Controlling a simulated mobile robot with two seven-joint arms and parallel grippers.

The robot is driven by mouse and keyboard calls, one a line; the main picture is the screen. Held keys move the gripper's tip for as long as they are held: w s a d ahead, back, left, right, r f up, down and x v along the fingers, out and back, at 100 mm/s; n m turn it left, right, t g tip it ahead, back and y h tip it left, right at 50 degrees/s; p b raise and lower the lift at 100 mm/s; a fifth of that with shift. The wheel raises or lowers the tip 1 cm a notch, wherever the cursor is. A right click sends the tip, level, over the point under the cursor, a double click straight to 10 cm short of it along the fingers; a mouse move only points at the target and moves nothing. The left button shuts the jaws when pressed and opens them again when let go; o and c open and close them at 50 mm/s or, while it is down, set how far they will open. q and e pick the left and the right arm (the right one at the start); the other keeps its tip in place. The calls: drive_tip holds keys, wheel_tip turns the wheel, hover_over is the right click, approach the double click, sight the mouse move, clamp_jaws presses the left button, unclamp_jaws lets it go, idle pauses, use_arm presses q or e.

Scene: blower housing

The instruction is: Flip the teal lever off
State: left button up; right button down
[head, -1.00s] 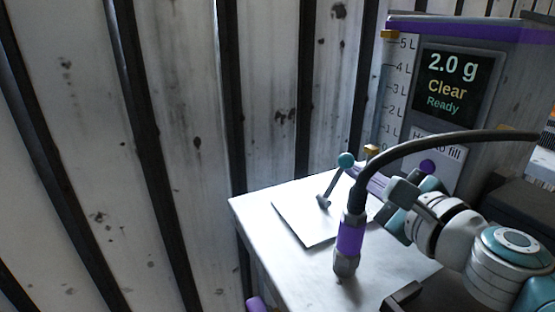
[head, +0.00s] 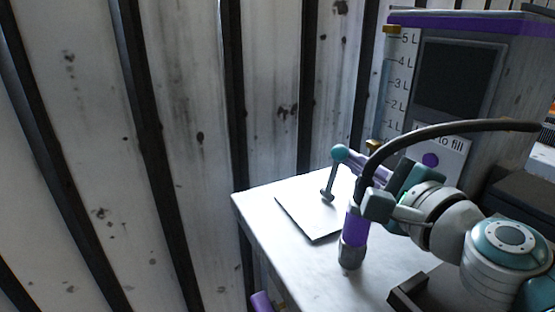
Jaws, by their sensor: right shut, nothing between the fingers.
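The teal lever (head: 339,154) has a round teal ball on a thin dark stem. It rises from a pale plate (head: 303,212) on the white table and leans slightly right, close to upright. My right gripper (head: 353,156) comes in from the right with its purple fingers shut and empty. Its fingertips are right beside the ball; I cannot tell whether they touch it. The hose hides part of the gripper.
A black hose with a purple collar (head: 356,226) stands on the white table (head: 300,265) in front of the gripper and arches right. A grey machine with a dark screen (head: 459,80) stands behind. A ribbed wall (head: 180,120) fills the left.

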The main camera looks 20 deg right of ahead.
use_arm(q)
drive_tip(key=shift+d+f, duration=0.1)
drive_tip(key=shift+f, duration=0.25)
use_arm(e)
drive_tip(key=shift+s+a+r+n+t, duration=0.15)
drive_tip(key=shift+a+n, duration=0.3)
drive_tip(key=shift+n, duration=0.35)
drive_tip(key=shift+w+a+r+n+t, duration=0.15)
drive_tip(key=shift+a+n, duration=0.3)
drive_tip(key=shift+n, duration=0.35)
drive_tip(key=shift+s, duration=0.1)
drive_tip(key=shift+a, duration=0.1)
